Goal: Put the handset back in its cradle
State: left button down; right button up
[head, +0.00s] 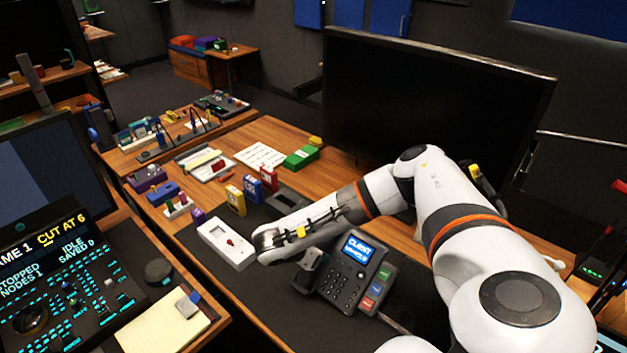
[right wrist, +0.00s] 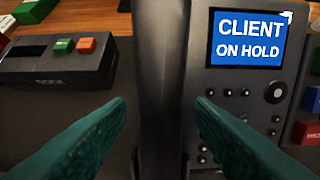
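The desk phone (head: 345,283) stands on the dark desk mat, its lit screen reading "CLIENT ON HOLD" in the right wrist view (right wrist: 250,38). The dark handset (right wrist: 160,70) runs upright through that view, left of the phone's screen and keys. My right gripper (right wrist: 161,108) is open, with one teal finger on each side of the handset and narrow gaps visible. In the head view my right arm reaches over the phone's left side, and its fingers cannot be made out. Whether the handset is seated in its cradle cannot be told. My left gripper is out of view.
A white box with a red button (head: 226,242) lies left of the phone. In the right wrist view, a dark box (right wrist: 60,62) has green and orange buttons. A large monitor (head: 430,110) stands behind. A yellow notepad (head: 160,328) and a control console (head: 75,305) are front left.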

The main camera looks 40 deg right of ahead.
jog(key=shift+o, duration=0.5)
jog(key=shift+a+r, duration=0.2)
jog(key=shift+a, duration=0.05)
jog(key=b+v, duration=0.1)
jog(key=v, duration=1)
jog(key=shift+r+b, duration=0.2)
jog(key=shift+b, duration=0.1)
jog(key=shift+a, duration=0.15)
